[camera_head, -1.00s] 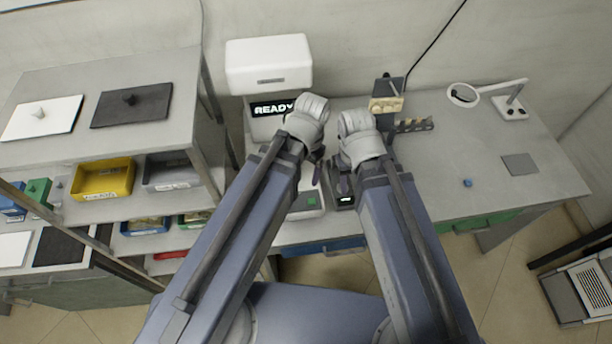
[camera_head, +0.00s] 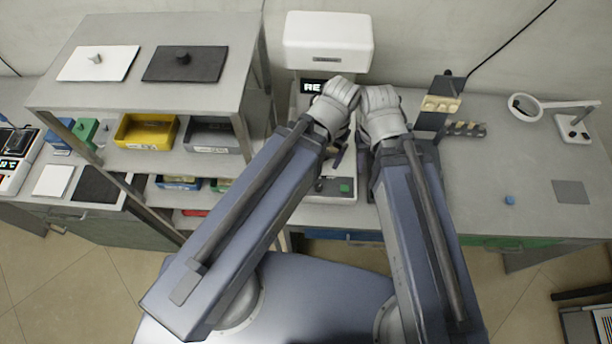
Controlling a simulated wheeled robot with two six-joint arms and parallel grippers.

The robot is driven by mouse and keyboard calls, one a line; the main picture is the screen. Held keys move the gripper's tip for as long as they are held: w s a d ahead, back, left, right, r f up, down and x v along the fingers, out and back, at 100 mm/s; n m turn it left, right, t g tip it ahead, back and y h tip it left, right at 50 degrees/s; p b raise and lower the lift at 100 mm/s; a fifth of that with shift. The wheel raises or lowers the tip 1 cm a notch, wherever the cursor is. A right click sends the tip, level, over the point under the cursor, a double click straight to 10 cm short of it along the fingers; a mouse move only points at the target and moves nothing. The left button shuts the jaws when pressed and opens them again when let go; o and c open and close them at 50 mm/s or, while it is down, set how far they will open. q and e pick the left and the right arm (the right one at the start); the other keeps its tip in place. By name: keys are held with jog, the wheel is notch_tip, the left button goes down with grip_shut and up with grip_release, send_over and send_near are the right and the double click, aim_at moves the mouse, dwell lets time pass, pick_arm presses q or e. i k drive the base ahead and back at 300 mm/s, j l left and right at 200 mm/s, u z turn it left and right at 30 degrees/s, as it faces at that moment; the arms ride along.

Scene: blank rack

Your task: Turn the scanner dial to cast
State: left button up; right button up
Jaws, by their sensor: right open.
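The scanner (camera_head: 328,42) is a white machine on the bench at the top centre, with a dark display (camera_head: 312,86) showing "RE"; the rest of the word is covered by my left wrist. Its base (camera_head: 325,187) has a green button (camera_head: 345,188). No dial can be made out; my arms cover much of the base. My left gripper (camera_head: 338,157) is over the base, mostly hidden behind its wrist, and its jaws cannot be read. My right gripper (camera_head: 364,158) is just right of it, open, also largely hidden by its wrist.
A grey rack (camera_head: 90,97) stands left, with a white panel (camera_head: 98,66) and a black panel (camera_head: 185,68) on top, and yellow (camera_head: 147,134) and grey (camera_head: 212,139) bins below. A block stand (camera_head: 437,105) and magnifier lamp (camera_head: 525,107) stand right. The right benchtop is mostly clear.

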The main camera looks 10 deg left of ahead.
aim_at(319, 187)
jog(key=i+u, duration=0.1)
jog(key=u, duration=0.2)
jog(key=k+l, duration=0.1)
jog(key=l, duration=0.8)
jog(key=k+l+u, duration=0.1)
jog(key=l, duration=0.3)
jog(key=k+l, duration=0.15)
jog(key=l, duration=0.3)
